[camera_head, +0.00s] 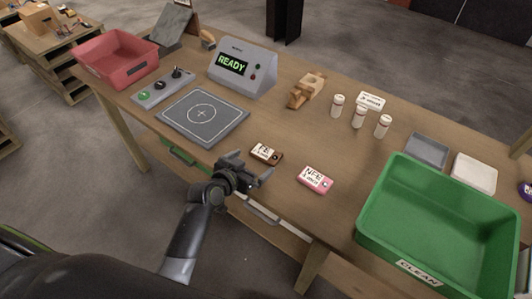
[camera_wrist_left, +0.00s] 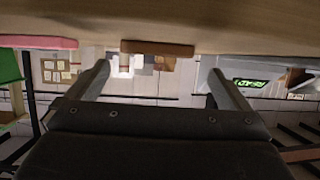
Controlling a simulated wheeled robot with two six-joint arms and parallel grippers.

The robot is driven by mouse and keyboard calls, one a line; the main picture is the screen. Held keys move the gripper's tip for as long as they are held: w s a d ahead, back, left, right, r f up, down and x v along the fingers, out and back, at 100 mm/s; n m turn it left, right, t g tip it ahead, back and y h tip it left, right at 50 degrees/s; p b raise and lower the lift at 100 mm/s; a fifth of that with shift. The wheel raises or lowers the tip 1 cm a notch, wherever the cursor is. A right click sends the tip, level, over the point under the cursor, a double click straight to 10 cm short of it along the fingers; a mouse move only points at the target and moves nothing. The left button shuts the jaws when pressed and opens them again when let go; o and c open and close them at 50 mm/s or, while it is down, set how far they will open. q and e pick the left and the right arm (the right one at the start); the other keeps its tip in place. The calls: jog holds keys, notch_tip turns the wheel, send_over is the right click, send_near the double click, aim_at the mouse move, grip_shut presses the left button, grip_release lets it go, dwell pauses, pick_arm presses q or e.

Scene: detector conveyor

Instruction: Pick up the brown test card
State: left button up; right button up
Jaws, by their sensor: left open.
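The brown test card (camera_head: 266,153), with a white label on top, lies flat near the table's front edge in the head view. In the left wrist view, which is upside down, the brown test card (camera_wrist_left: 158,48) shows edge-on between and beyond my fingers. My left gripper (camera_head: 252,167) is open and empty, just in front of the card at the table edge, apart from it. Its two fingers also show in the left wrist view (camera_wrist_left: 158,80). My right gripper is not in view.
A pink card (camera_head: 315,179) lies to the right of the brown one. A green bin (camera_head: 366,212) stands further right, and a grey pad (camera_head: 180,125) lies to the left. The READY device (camera_head: 243,68), a wooden piece (camera_head: 306,90) and white bottles (camera_head: 358,117) stand behind.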

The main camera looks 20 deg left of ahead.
aim_at(265, 154)
pick_arm(q)
jog(key=shift+w+d+f, duration=0.15)
jog(key=shift+w, duration=0.25)
jog(key=shift+w+d+p, duration=0.2)
jog(key=shift+w+p, duration=0.1)
jog(key=shift+w, duration=0.1)
jog(key=x, duration=0.3)
jog(key=shift+d+p, duration=0.1)
jog(key=shift+p, duration=0.3)
jog(key=shift+w+d+f, duration=0.15)
jog(key=shift+w+f, duration=0.1)
jog(key=shift+w, duration=0.3)
jog(key=shift+c, duration=0.4)
jog(key=c, duration=0.8)
